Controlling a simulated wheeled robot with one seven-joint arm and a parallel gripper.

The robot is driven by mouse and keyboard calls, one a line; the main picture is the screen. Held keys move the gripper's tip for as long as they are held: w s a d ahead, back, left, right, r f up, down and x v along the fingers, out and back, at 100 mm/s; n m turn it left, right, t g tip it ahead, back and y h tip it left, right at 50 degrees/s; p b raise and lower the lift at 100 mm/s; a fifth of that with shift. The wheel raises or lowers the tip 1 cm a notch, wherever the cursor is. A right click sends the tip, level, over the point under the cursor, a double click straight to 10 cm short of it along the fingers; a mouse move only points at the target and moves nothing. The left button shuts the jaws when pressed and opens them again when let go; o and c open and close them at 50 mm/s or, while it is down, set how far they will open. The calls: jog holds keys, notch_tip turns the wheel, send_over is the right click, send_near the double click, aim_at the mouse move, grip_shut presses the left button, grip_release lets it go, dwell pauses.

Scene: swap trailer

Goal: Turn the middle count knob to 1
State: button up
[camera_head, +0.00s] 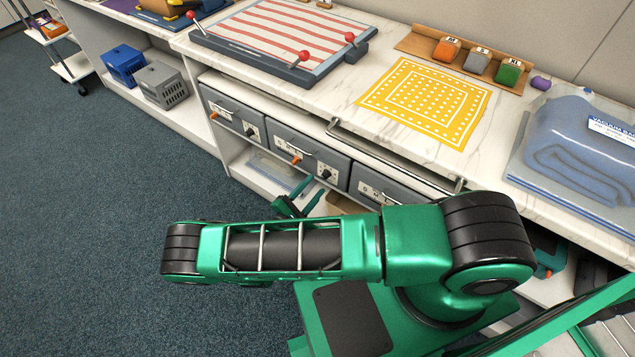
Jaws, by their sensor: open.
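The middle count knob (326,173) is a small black knob on a white dial plate, at the right of the middle grey panel (308,151) under the counter. The dial marks are too small to read, so I cannot tell its setting. My gripper (313,189) is green and open, with its fingers just below and left of the knob, seemingly apart from it. My arm hides part of the gripper. A left knob (251,131) sits on the left grey panel. The right panel (385,188) is partly hidden behind my arm.
Orange levers show on the left panel (213,116) and middle panel (296,160). A metal rail (390,155) runs along the counter edge above the panels. The carpet at left is clear.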

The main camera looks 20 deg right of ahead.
jog(key=v, duration=0.6)
jog(key=shift+a, duration=0.3)
jog(key=shift+s, duration=0.15)
